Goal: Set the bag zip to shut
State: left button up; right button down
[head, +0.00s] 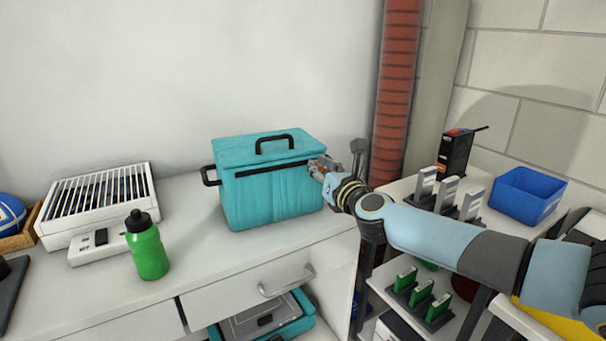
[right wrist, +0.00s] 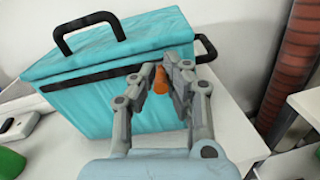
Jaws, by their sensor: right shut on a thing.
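The teal bag (head: 270,200) stands upright on the white counter, with a black handle on its lid. A black zip strip (head: 270,169) runs along the upper front, and it also shows in the right wrist view (right wrist: 95,78). My right gripper (head: 318,170) is at the right end of this strip, close against the bag's front. In the right wrist view its fingers (right wrist: 163,76) are shut on an orange zip pull (right wrist: 160,84). The fingers partly hide the pull and the strip behind it. My left gripper is not in view.
A green bottle (head: 147,248) and a white slatted box (head: 98,203) stand left of the bag. A red ribbed pipe (head: 395,90) rises behind my right arm. A blue bin (head: 526,196) sits on the shelf at right. The counter in front of the bag is clear.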

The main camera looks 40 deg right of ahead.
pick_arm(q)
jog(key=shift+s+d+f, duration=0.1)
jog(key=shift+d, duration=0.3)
pick_arm(e)
jog(key=shift+d, duration=0.4)
jog(key=shift+s, duration=0.1)
jog(key=c, duration=1.4)
grip_release()
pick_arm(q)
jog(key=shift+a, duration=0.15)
pick_arm(e)
jog(key=shift+f, duration=0.1)
jog(key=v, duration=1.2)
